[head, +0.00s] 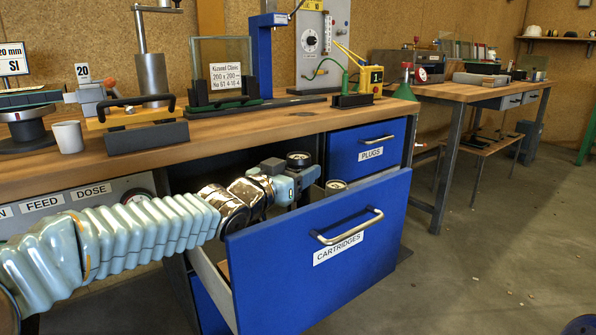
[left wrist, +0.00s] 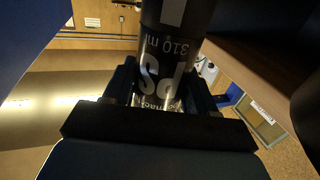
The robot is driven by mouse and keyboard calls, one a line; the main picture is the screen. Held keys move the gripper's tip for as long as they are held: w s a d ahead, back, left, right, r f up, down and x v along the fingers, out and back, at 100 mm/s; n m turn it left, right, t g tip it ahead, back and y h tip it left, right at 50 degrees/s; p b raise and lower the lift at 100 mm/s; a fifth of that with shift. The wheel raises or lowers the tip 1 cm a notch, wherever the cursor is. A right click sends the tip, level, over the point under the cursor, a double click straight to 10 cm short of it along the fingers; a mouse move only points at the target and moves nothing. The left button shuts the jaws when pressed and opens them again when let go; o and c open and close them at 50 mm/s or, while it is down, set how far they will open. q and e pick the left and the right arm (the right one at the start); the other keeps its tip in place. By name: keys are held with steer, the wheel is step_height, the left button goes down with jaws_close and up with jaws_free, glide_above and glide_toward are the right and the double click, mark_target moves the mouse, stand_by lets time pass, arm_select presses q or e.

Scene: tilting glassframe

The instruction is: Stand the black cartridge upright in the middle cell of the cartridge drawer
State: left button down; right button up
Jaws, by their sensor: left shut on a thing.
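The black cartridge (left wrist: 172,50) fills the middle of the left wrist view, with white lettering and "310 ml" on its side. My left gripper (left wrist: 165,100) is shut on it. In the head view my left gripper (head: 303,183) is behind the front of the open cartridge drawer (head: 322,250). A dark round end (head: 299,158), apparently the held cartridge's top, shows above the gripper. The drawer's cells and the cartridge's lower end are hidden by the drawer front and my arm. My right gripper is not in view.
Another round top (head: 336,185) shows just behind the drawer front, right of my gripper. The workbench top (head: 300,118) overhangs close behind. The blue PLUGS drawer (head: 368,148) is shut. The floor to the right is open.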

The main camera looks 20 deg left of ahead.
mark_target(299, 202)
arm_select(q)
steer(key=shift+f+b, duration=1.5)
steer(key=shift+f, duration=0.15)
steer(key=shift+r, duration=0.15)
steer(key=shift+r+p, duration=2)
steer(key=shift+r, duration=0.05)
steer(key=shift+f+b, duration=0.4)
steer(key=shift+f, duration=0.05)
steer(key=shift+f+b, duration=1.6)
steer(key=shift+f, duration=0.15)
steer(key=shift+c, duration=1.3)
jaws_free()
steer(key=shift+s, duration=0.1)
